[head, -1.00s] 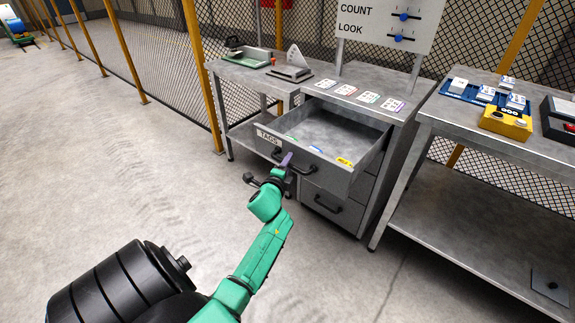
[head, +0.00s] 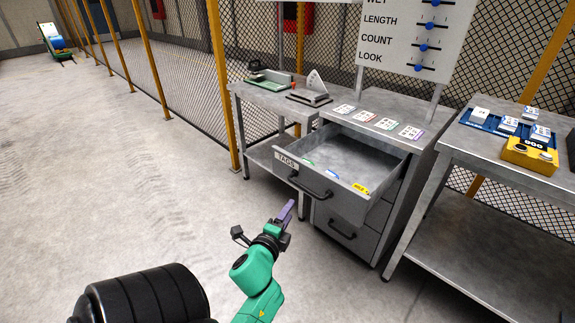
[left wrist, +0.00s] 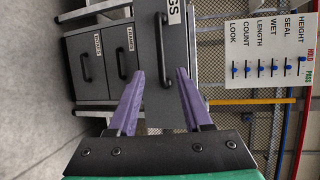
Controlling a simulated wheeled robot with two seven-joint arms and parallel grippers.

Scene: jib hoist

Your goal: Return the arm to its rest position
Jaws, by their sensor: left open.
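My left arm comes up from the bottom of the head view, and its gripper (head: 287,212) is in front of the open TAGS drawer, apart from the handle. In the left wrist view its two purple fingers (left wrist: 158,100) are spread, with nothing between them touching. The drawer (head: 335,195) is pulled out and holds a few small coloured tags. Its black handle (head: 310,187) is free; it also shows in the left wrist view. My right gripper is not in view.
Cards (head: 387,123) lie on the cabinet top below a slider board (head: 415,35). A side bench (head: 262,98) carries a green tray. A right table (head: 500,150) holds blue and yellow trays. The floor at left is clear, with yellow posts and mesh fence behind.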

